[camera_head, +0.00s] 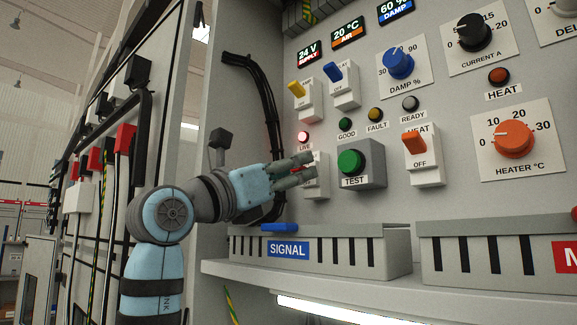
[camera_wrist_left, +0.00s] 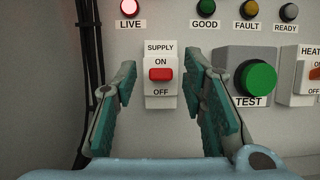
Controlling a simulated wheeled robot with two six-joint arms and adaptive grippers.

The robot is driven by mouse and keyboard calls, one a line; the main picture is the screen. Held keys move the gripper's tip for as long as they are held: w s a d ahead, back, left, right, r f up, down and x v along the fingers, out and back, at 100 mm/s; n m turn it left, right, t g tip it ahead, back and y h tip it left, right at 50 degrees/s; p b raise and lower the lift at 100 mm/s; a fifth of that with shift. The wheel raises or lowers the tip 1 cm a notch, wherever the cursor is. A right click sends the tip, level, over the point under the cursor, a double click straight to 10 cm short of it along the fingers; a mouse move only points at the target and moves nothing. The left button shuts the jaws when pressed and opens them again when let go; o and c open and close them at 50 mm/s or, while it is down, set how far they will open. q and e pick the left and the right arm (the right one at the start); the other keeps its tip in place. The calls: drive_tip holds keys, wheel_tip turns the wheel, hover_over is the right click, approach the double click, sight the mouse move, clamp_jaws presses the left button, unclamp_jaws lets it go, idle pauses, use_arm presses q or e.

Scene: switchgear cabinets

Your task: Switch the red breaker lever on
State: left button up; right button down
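The red breaker lever (camera_wrist_left: 161,74) sits on a white plate marked SUPPLY, between the words ON and OFF, in the left wrist view. Whether it is tilted up or down is hard to tell. In the head view my gripper hides most of it; part of its white plate (camera_head: 323,184) shows. My left gripper (camera_head: 309,166) points at the panel in front of this breaker. In the left wrist view its fingers (camera_wrist_left: 162,68) are spread, one on each side of the plate, with nothing between them but the view of the lever. My right gripper is in neither view.
The red LIVE lamp (camera_wrist_left: 128,10) glows above the breaker. The green TEST button (camera_wrist_left: 258,80) stands out just to the right. Black cables (camera_wrist_left: 90,70) run down at left. Below, the SIGNAL duct (camera_head: 330,252) juts out, with a blue piece (camera_head: 280,227) on top.

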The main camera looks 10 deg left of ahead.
use_arm(q)
clamp_jaws()
drive_tip(key=g+y+p, duration=0.1)
drive_tip(key=p, duration=0.2)
drive_tip(key=r+g+y+p, duration=0.1)
drive_tip(key=p, duration=0.2)
drive_tip(key=shift+d+r+g, duration=0.1)
drive_tip(key=shift+r+g, duration=0.15)
drive_tip(key=shift+g, duration=0.15)
unclamp_jaws()
drive_tip(key=shift+f, duration=0.1)
drive_tip(key=v, duration=1.1)
drive_tip(key=shift+s, duration=0.3)
